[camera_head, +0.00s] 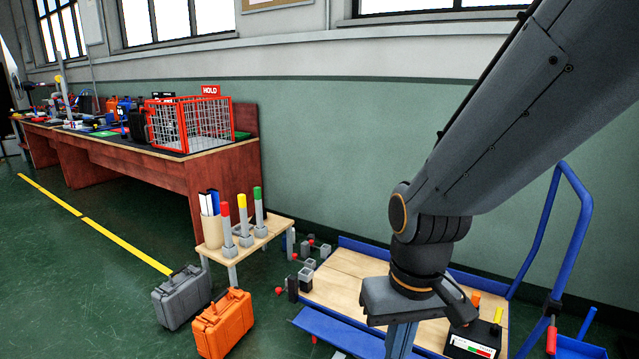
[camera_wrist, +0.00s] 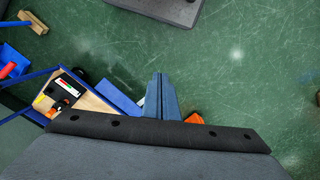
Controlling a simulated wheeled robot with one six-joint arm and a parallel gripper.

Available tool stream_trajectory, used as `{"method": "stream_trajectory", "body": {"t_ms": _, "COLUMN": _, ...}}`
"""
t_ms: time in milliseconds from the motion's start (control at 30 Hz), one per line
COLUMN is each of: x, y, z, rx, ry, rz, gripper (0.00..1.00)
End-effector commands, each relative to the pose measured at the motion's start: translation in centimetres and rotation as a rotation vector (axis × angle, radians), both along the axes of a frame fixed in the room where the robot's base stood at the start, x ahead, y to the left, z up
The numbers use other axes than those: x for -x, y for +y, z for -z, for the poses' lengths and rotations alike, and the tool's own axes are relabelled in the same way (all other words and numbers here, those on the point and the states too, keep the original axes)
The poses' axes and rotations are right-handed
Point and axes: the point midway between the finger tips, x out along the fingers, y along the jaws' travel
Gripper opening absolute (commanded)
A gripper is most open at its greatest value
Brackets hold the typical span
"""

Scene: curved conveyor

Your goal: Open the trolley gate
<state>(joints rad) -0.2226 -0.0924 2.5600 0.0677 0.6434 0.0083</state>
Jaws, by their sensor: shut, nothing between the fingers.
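The trolley (camera_head: 345,283) stands at the lower right, with a pale wooden deck, blue edging and a blue push handle (camera_head: 583,205). A blue panel (camera_head: 325,324) runs along its near side and seems to lean outward; I cannot tell for certain that it is the gate. A dark latch-like block with red knobs (camera_head: 292,288) sits at its left end. The wrist view shows part of the deck (camera_wrist: 95,101) and a blue panel (camera_wrist: 122,101). My gripper (camera_wrist: 160,80) is shut and empty, pointing down over the near side in the head view; its tips are cut off there.
A black box with a display (camera_head: 474,340) sits on the deck. An orange case (camera_head: 222,324) and a grey case (camera_head: 182,297) stand on the floor left. A small table (camera_head: 240,255) holds colored-top posts. A long bench (camera_head: 175,165) carries a red cage (camera_head: 190,125).

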Motion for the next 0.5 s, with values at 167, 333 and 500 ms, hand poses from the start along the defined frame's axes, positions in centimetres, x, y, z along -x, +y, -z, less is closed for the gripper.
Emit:
{"method": "stream_trajectory", "body": {"t_ms": 167, "x": 0.8, "y": -2.8, "z": -4.0, "rx": 0.016, "ry": 0.009, "rz": 0.067, "gripper": 0.0}}
{"method": "stream_trajectory", "body": {"t_ms": 333, "x": 1.4, "y": -5.3, "z": -6.7, "rx": 0.029, "ry": 0.019, "rz": 0.12, "gripper": 0.0}}
{"method": "stream_trajectory", "body": {"t_ms": 500, "x": 1.9, "y": -6.9, "z": -8.3, "rx": 0.037, "ry": 0.024, "rz": 0.157, "gripper": 0.0}}
